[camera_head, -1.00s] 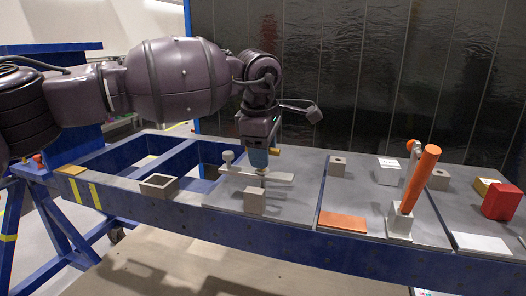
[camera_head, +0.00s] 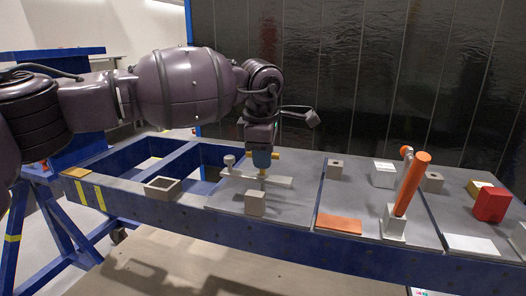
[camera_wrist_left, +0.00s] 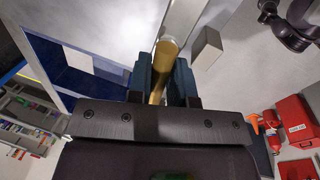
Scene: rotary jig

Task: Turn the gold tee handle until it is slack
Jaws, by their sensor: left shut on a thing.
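The gold tee handle (camera_wrist_left: 160,72) sits between the fingers of my left gripper (camera_wrist_left: 162,82) in the left wrist view. In the head view my left gripper (camera_head: 262,160) points down and is shut on the handle, whose gold end (camera_head: 275,154) and lower stem show beside and below the fingers. Most of the crossbar is hidden by the fingers. The handle stands over a pale metal bar (camera_head: 278,181) on a grey plate. My right gripper does not show in the head view.
A grey block (camera_head: 255,203) stands just in front of the handle. An open grey box (camera_head: 161,188) is to the left. An orange lever (camera_head: 412,184) rises to the right, with a red box (camera_head: 491,205) beyond. The bench's left part has open gaps.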

